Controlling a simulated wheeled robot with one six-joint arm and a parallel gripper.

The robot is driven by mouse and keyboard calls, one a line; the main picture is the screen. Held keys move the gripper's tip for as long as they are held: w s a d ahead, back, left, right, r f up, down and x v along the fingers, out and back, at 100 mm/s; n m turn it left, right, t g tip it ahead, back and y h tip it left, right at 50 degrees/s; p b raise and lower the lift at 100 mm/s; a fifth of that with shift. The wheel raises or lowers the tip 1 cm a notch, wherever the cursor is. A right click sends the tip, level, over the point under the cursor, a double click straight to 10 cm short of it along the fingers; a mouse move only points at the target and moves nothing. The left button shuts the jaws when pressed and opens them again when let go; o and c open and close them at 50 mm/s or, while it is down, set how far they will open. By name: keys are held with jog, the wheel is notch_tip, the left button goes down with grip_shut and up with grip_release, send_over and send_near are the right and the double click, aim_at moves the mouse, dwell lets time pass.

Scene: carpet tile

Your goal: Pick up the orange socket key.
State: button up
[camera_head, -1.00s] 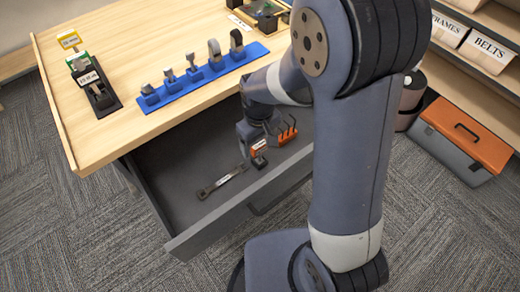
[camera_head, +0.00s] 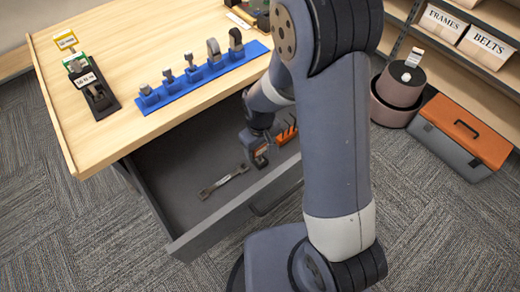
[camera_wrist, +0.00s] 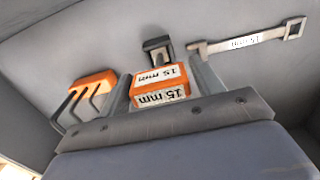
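The orange socket key (camera_wrist: 160,92) has white "15 mm" labels and a dark socket end. In the wrist view it lies between the two fingers of my gripper (camera_wrist: 160,85). The fingers flank its sides and look open around it, with thin gaps; contact is hard to judge. In the head view my gripper (camera_head: 257,142) is down inside the open drawer (camera_head: 180,165). There it covers most of the key, and the dark socket end (camera_head: 260,162) shows below it.
An orange holder with dark prongs (camera_wrist: 90,90) lies left of my gripper in the wrist view, close by. A flat grey wrench (camera_wrist: 250,42) lies to the right on the drawer floor. Drawer walls surround my gripper. A blue rack (camera_head: 205,72) stands on the desk above.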

jog(key=c, duration=1)
jog(key=shift+c, duration=0.2)
jog(key=shift+r, duration=0.15)
